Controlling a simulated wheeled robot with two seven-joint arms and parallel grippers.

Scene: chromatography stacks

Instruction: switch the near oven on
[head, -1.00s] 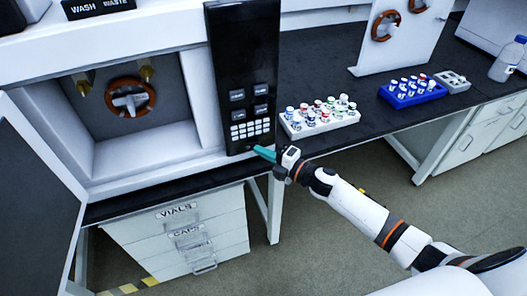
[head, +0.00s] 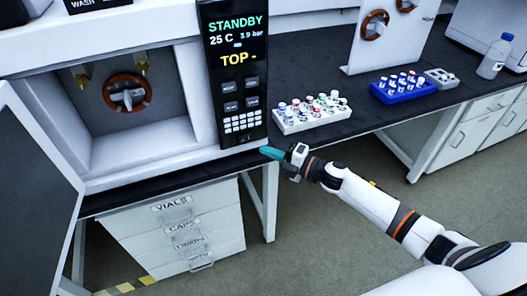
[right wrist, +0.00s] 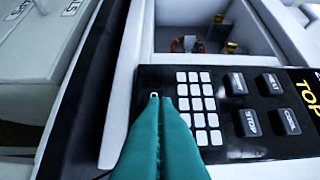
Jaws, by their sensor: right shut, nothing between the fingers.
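The near oven (head: 185,137) stands at the left of the head view with its door (head: 38,185) open. Its black control panel (head: 207,75) has a lit display (head: 237,43) reading STANDBY, 25 C, 3.9 bar and TOP. Below the display are larger keys and a white keypad (head: 242,122). My right gripper (head: 264,151) is shut and empty, its teal fingers just off the panel's lower end. In the right wrist view, the fingertips (right wrist: 160,100) show beside the keypad (right wrist: 198,105), near a small white-edged button (right wrist: 154,95). Whether they touch it I cannot tell. My left gripper is not in view.
A white rack of vials (head: 312,118) stands on the dark bench right of the panel. A blue vial rack (head: 403,90), a grey rack (head: 441,77) and a bottle (head: 495,57) stand farther right. Drawers (head: 175,232) are under the oven.

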